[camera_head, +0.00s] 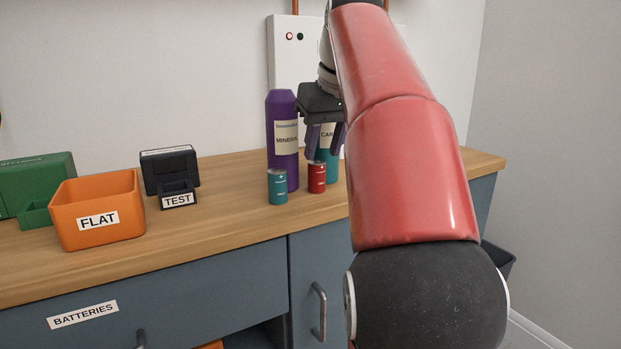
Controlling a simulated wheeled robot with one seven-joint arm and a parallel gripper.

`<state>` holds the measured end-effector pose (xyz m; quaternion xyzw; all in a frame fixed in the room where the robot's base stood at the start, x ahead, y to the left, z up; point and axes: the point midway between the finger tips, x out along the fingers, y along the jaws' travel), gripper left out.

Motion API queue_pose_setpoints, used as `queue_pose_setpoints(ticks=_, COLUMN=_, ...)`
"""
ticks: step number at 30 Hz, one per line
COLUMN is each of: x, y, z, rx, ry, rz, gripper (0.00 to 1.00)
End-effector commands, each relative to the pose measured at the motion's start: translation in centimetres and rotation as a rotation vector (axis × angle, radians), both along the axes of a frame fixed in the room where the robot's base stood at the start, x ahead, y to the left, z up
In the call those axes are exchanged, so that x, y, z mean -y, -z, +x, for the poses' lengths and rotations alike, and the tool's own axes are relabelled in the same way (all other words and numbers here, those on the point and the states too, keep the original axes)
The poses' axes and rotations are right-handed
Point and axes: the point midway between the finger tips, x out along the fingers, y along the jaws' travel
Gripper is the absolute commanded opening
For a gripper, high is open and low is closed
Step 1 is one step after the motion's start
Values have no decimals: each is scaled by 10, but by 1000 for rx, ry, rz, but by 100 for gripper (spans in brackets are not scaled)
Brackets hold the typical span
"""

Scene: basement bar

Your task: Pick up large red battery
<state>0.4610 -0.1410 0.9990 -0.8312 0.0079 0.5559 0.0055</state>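A red battery (317,177) stands upright on the wooden worktop (233,192), with a small white label on its side. My gripper (324,154) points down just above the red battery. Its two dark purple fingers are apart, with nothing visible held between them. The exact gap between fingertips and battery top is hard to judge from this view. A teal battery (278,187) stands upright to the left of the red one.
A purple bottle (283,162) stands close behind the batteries. A teal bottle (328,171) is partly hidden behind my gripper. Further left are a dark box marked TEST (178,201), an orange bin marked FLAT (98,237) and a green case (37,176). Worktop in front is clear.

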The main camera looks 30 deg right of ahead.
Motion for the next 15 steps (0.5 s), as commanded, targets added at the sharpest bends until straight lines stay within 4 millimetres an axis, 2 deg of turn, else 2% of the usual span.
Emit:
queue_pose_setpoints(ticks=6, x=-2, y=34, z=11, rx=-2, ry=-1, rz=1, gripper=35)
queue_pose_setpoints(ticks=9, x=-2, y=44, z=16, rx=-1, ry=-1, rz=1, gripper=35)
queue_pose_setpoints(ticks=15, x=-2, y=48, z=19, rx=2, ry=-1, rz=-1, gripper=35)
